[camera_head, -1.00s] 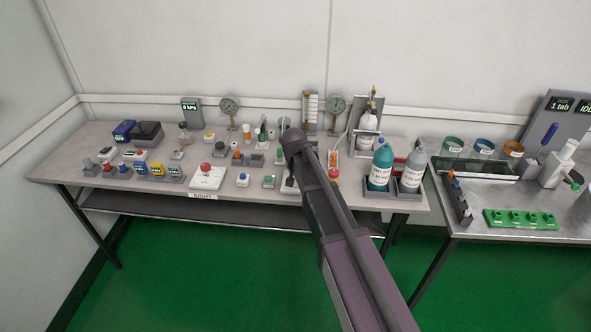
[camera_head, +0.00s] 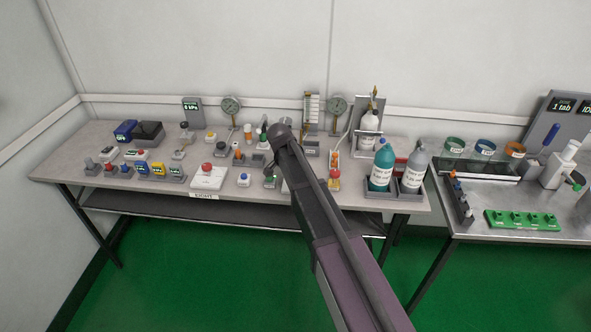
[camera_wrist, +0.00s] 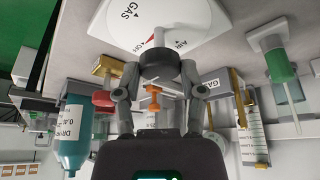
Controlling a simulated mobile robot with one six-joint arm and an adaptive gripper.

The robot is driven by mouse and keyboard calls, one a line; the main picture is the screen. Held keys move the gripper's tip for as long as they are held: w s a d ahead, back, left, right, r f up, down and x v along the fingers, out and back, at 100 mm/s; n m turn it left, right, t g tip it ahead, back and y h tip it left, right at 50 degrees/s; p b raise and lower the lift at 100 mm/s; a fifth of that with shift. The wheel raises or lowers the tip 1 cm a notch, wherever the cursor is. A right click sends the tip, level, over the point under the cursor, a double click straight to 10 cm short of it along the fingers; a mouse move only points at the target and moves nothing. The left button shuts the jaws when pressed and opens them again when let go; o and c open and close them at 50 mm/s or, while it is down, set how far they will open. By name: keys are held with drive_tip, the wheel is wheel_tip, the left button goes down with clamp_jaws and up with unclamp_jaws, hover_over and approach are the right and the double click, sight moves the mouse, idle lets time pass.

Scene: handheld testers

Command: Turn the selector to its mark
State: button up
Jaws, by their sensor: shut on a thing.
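The selector's round dark knob (camera_wrist: 160,66) is at the upper middle of the wrist view, in front of its white dial plate (camera_wrist: 200,22). A thin pale line shows on the knob. My gripper (camera_wrist: 164,76) is shut on the knob, one finger on each side. In the head view my arm covers the gripper and the selector.
In the head view, a red button box (camera_head: 207,178) and several small devices crowd the bench (camera_head: 70,172) left of my arm. Bottles stand at right.

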drive_tip(key=shift+s, duration=0.1)
idle(0.3)
drive_tip(key=o, duration=1.1)
drive_tip(key=shift+a, duration=0.1)
drive_tip(key=shift+o, duration=0.2)
drive_tip(key=shift+s+r+p, duration=0.7)
drive_tip(key=shift+s+p, duration=0.15)
drive_tip(key=shift+s, duration=0.1)
drive_tip(key=s+d+r+n+g+y+p, duration=0.1)
drive_tip(key=s+d+r+n+p, duration=0.2)
drive_tip(key=s+d, duration=0.8)
drive_tip(key=s+d+r+n+g+y+p, duration=0.2)
drive_tip(key=s+d+r+n+p, duration=0.2)
drive_tip(key=s+d, duration=0.7)
drive_tip(key=shift+s+d+r+n+p, duration=0.2)
drive_tip(key=shift+s+d+n+p, duration=0.2)
drive_tip(key=shift+s+n+p, duration=0.55)
drive_tip(key=shift+w, duration=0.25)
